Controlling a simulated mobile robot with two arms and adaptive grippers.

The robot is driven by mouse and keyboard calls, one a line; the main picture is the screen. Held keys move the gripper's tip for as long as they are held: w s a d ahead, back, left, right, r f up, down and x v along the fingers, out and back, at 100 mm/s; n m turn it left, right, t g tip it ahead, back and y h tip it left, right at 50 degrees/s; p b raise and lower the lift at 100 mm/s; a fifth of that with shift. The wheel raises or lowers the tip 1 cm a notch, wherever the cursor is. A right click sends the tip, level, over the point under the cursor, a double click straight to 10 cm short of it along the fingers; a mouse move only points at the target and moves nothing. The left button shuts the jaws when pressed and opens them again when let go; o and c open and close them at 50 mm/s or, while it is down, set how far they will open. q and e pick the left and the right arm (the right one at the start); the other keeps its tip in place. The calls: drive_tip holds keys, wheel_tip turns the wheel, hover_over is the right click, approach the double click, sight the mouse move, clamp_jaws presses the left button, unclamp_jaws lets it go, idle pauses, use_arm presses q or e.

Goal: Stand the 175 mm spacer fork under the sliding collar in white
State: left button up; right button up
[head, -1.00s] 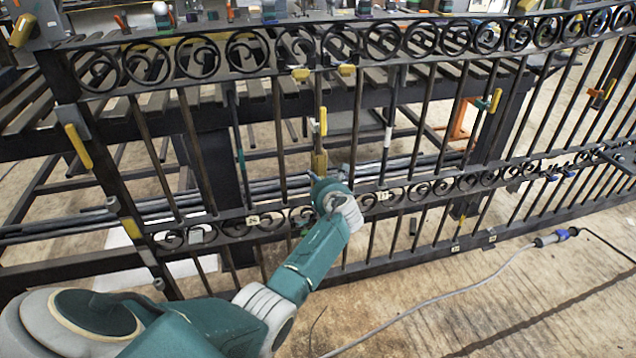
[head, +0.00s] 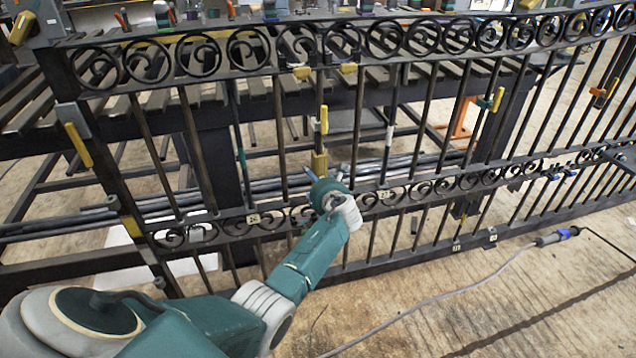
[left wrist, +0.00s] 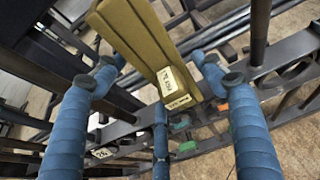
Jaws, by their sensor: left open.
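My left gripper (left wrist: 158,72) is open in the left wrist view, its blue fingers spread on either side of an olive-yellow block-like piece (left wrist: 150,42). The piece carries pale labels with print too small to read surely, so I cannot tell whether it is the 175 mm spacer fork. In the head view it appears as a yellow piece (head: 319,163) on the gate, just above my left gripper (head: 322,180), whose fingers are mostly hidden by the wrist. A white band (head: 389,135), likely the white collar, is on an upright bar to the right. My right gripper is out of view.
The dark gate has scroll rows along its top (head: 250,50) and lower rail (head: 460,183). Other yellow pieces hang at the left post (head: 77,145) and right (head: 497,100). A slatted table (head: 150,110) stands behind. A cable (head: 455,295) crosses the floor at right.

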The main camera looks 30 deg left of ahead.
use_arm(q)
drive_tip(key=v, duration=1.1)
drive_tip(key=shift+s+r, duration=0.2)
drive_tip(key=shift+r, duration=0.05)
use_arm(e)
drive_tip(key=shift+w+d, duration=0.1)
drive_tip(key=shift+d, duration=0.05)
use_arm(q)
drive_tip(key=shift+d+f, duration=0.1)
drive_tip(key=shift+d, duration=0.05)
